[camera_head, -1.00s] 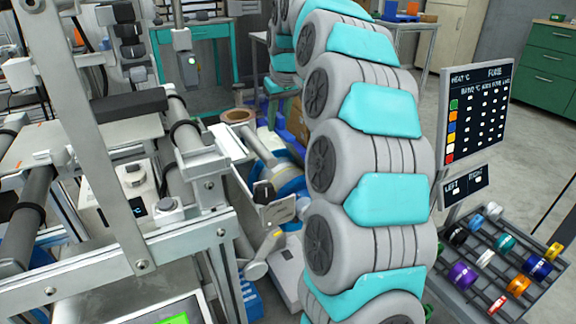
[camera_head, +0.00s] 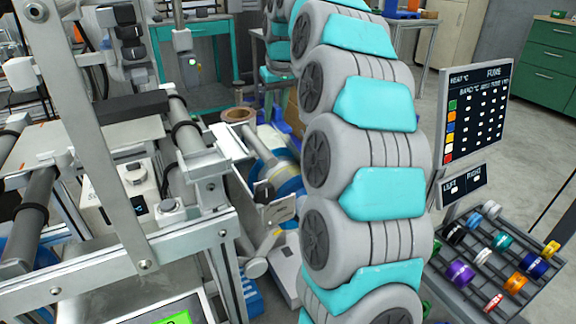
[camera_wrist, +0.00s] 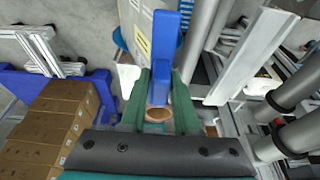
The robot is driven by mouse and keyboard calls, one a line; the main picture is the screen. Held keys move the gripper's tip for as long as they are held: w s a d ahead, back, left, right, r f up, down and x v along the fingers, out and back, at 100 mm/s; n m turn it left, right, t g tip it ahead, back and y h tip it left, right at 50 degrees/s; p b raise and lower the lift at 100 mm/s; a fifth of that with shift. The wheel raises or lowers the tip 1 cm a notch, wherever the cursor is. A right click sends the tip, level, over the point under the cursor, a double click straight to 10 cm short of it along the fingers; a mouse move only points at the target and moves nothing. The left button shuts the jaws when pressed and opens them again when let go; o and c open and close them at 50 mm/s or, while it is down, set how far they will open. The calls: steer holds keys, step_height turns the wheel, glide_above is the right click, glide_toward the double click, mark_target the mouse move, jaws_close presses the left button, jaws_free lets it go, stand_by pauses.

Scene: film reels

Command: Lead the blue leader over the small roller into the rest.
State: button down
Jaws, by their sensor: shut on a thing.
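My gripper (camera_wrist: 160,88) has green fingers, shut on a flat, upright blue piece (camera_wrist: 165,40) in the wrist view, which I take as the end of the blue leader. It sticks out beyond the fingertips. In the head view my gripper is hidden behind my own grey and teal arm. A blue reel (camera_head: 289,182) sits on a shaft left of the arm, partly covered by it. Several grey rollers, one of them at the machine frame (camera_head: 180,110), stand at left. I cannot tell which part is the small roller or the rest.
A brown cardboard core (camera_head: 238,114) lies near the reel. Cardboard boxes (camera_wrist: 45,120) stand at left in the wrist view, and metal bars (camera_wrist: 255,50) and rollers crowd the right. A rack of coloured spools (camera_head: 490,262) and a sign board (camera_head: 477,112) stand at right.

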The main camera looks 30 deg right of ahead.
steer(key=shift+a, duration=0.1)
steer(key=shift+a, duration=2.4)
steer(key=a+r, duration=0.7)
steer(key=shift+s+r, duration=0.2)
steer(key=shift+r, duration=0.05)
stand_by(0.9)
steer(key=shift+a, duration=0.15)
stand_by(1.3)
